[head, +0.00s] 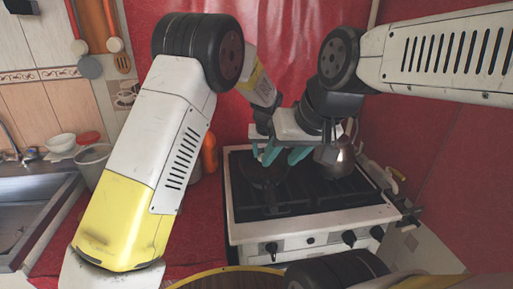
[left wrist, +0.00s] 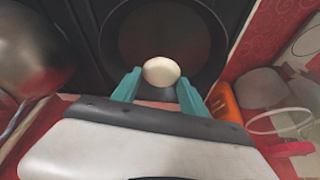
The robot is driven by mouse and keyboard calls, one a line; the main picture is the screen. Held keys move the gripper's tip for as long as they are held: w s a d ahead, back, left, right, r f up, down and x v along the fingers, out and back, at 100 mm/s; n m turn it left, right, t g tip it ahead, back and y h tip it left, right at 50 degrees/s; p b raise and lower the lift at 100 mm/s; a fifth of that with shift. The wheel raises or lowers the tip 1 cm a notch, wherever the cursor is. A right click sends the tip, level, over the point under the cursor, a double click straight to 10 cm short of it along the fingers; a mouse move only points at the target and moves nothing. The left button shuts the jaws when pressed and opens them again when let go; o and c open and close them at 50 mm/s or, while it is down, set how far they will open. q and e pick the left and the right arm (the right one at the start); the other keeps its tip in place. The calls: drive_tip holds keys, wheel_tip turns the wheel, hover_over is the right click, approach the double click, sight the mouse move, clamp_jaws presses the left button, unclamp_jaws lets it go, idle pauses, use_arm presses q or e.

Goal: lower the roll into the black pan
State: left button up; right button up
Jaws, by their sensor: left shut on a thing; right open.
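The roll (left wrist: 161,71) is a pale, rounded piece held between the teal fingertips of my left gripper (left wrist: 158,88) in the left wrist view. The dark round pan (left wrist: 150,33) lies beyond and beneath it, and the roll overlaps its near edge in that view. How high the roll is above the pan I cannot tell. In the head view the black pan (head: 262,180) sits on the left of the stove, and the roll is hidden. My right gripper (head: 285,155) is open in front of the kettle's left side, close beside the left gripper.
A metal kettle (head: 335,157) stands on the right of the white stove (head: 306,225). An orange bottle (head: 209,155) stands left of the stove, behind my left arm. A bucket (head: 92,162), bowls and a sink (head: 25,215) are farther left. A round wooden-rimmed thing (head: 225,278) is at the front.

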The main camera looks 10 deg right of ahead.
sight(265, 171)
use_arm(q)
drive_tip(key=shift+f, duration=2.5)
idle(0.9)
drive_tip(key=o, duration=1.4)
drive_tip(key=shift+o, duration=0.2)
drive_tip(key=shift+r, duration=0.1)
